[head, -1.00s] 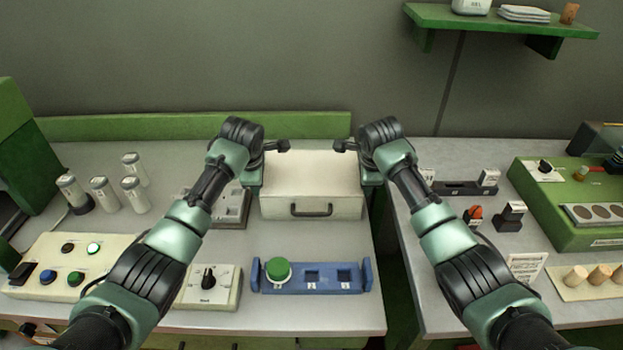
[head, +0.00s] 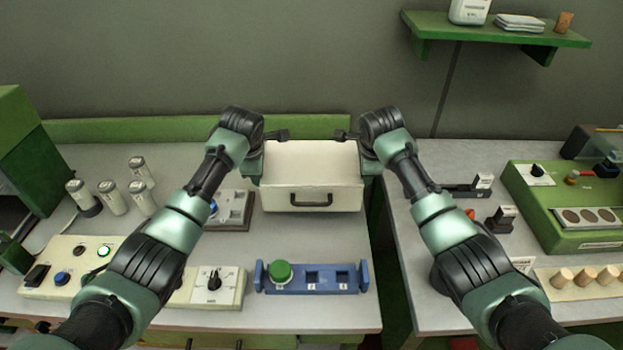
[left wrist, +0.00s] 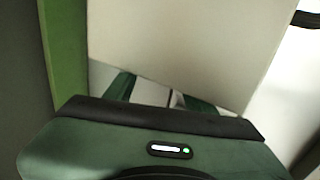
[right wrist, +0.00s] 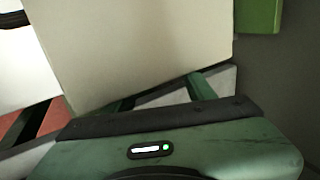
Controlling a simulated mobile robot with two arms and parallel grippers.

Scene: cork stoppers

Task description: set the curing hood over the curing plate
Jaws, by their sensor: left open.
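The curing hood, seemingly the cream box (head: 312,163) with a black front handle, is between my two hands at the middle back of the left bench in the head view. My left gripper (head: 253,168) is at its left side and my right gripper (head: 371,167) at its right side. In the left wrist view the hood's plain wall (left wrist: 180,45) hides part of the open green fingers. In the right wrist view the hood wall (right wrist: 130,50) likewise covers part of the fingers, which stand apart. Whether either hand touches the hood is unclear. I cannot identify the curing plate.
A grey block (head: 236,208) stands left of the hood, near several capped cylinders (head: 112,198). In front are a blue holder (head: 312,278) with a green cap (head: 280,271), a dial box (head: 213,287) and a button panel (head: 75,265). A gap separates the right bench (head: 415,300).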

